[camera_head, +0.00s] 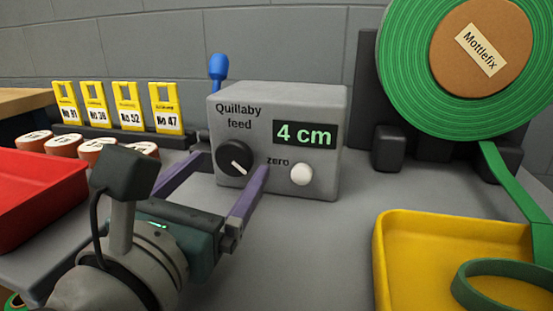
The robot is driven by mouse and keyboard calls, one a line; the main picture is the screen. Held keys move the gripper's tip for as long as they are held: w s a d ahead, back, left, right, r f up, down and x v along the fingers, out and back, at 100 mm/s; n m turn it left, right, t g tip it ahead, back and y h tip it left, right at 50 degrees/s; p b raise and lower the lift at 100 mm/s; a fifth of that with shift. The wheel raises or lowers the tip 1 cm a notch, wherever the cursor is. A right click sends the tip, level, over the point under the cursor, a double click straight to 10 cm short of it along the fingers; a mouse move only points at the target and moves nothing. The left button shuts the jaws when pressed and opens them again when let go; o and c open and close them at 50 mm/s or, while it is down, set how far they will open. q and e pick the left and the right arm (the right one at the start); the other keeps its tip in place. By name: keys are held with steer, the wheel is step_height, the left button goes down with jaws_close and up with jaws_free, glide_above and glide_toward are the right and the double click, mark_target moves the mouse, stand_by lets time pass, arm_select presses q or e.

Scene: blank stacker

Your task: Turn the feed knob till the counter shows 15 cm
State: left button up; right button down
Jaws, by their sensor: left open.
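The grey Quillaby feed box (325,187) stands in the middle of the table. Its counter (306,134) reads 4 cm. The black feed knob (234,158) is on the left of the front face, with a white pointer line slanting to the lower right. A white zero button (301,174) is to the right of the knob. My left gripper (232,162) is open in front of the box, its purple fingers spread to either side of the knob in the picture. I cannot tell whether they touch it. My right gripper is not in view.
A blue-topped lever (218,70) stands behind the box's left side. A green tape roll (405,75) is at right, its strip running down beside a yellow tray (382,262). A red tray (40,190), yellow tags (126,102) and round pieces (62,146) are at left.

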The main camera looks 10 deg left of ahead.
arm_select(q)
steer(key=shift+w, duration=0.75)
steer(key=c, duration=1.4)
steer(key=shift+m, duration=0.4)
